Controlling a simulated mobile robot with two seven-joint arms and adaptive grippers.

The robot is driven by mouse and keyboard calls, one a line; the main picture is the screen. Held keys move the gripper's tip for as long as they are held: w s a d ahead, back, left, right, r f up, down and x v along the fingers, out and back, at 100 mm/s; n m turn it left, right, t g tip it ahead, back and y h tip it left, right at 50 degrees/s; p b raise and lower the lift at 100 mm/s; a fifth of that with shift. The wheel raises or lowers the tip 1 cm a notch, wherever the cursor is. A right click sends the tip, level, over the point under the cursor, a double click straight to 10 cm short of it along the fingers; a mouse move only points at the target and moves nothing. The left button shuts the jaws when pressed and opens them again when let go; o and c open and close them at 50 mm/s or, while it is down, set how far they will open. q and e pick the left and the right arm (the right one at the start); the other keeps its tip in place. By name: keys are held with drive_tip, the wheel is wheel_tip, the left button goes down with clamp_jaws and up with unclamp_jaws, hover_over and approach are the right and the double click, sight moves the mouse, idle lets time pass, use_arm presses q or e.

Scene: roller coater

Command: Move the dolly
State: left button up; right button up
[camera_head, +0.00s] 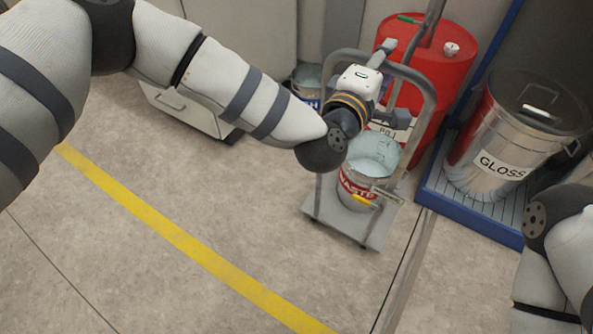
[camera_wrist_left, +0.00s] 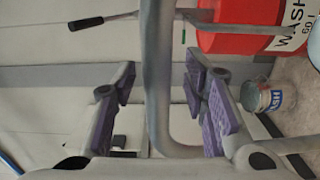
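The dolly (camera_head: 338,220) is a small grey wheeled platform with a tall grey hoop handle (camera_head: 429,112). It stands on the floor right of centre in the head view. A metal bucket labelled WASTE (camera_head: 352,187) stands on it. My left gripper (camera_head: 392,118) is at the upper part of the handle. In the left wrist view, the handle tube (camera_wrist_left: 158,80) passes between the open purple-padded fingers (camera_wrist_left: 160,108), with a gap on both sides. My forearm and wrist hide part of the dolly. My right gripper is out of view; only part of that arm shows at lower right.
A red drum (camera_head: 450,62) stands close behind the dolly. A metal drum labelled GLOSS (camera_head: 488,168) stands on a blue-edged pallet (camera_head: 440,195) to the right. A white cabinet (camera_head: 185,108) and a small bucket (camera_head: 307,78) are behind. Floor left and front is clear, crossed by a yellow line (camera_head: 180,237).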

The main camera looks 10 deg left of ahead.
use_arm(q)
drive_tip(key=shift+s+a+r, duration=0.1)
drive_tip(key=shift+s+r, duration=0.05)
drive_tip(key=shift+s, duration=0.05)
drive_tip(key=p+v, duration=0.5)
drive_tip(key=v, duration=0.6)
drive_tip(key=shift+s, duration=0.2)
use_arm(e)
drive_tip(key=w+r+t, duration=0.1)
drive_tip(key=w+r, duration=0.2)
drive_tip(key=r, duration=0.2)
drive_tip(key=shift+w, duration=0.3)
